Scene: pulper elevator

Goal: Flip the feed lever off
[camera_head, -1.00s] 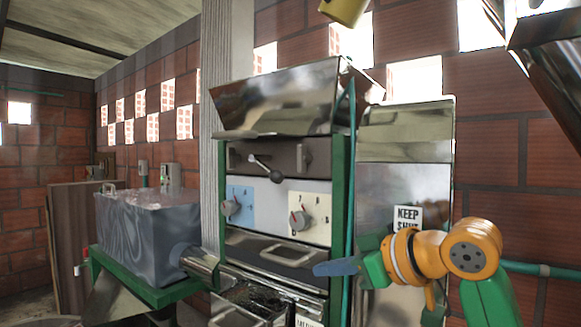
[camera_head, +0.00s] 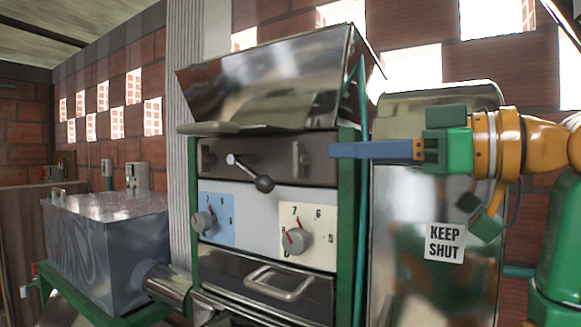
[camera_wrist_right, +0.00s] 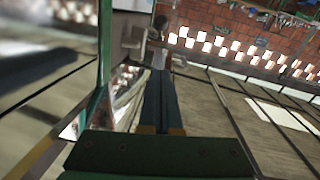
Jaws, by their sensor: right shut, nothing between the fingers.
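The feed lever (camera_head: 250,172) is on the dark upper panel of the machine. Its black ball knob points down to the right from its pivot. My right gripper (camera_head: 333,150) comes in from the right with its blue fingers shut and empty. Its tips are in front of the right end of the dark panel, to the right of the knob and a little higher in the picture, apart from it. In the right wrist view the shut fingers (camera_wrist_right: 160,75) point toward a dark ball that looks like the knob (camera_wrist_right: 160,22). My left gripper is not in view.
A small upright bracket (camera_head: 299,159) stands on the panel between lever and fingertips. Two dials (camera_head: 296,241) sit below. A metal hopper (camera_head: 268,80) overhangs above. A green post (camera_head: 347,220) and a metal cabinet marked KEEP SHUT (camera_head: 405,230) are at the right.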

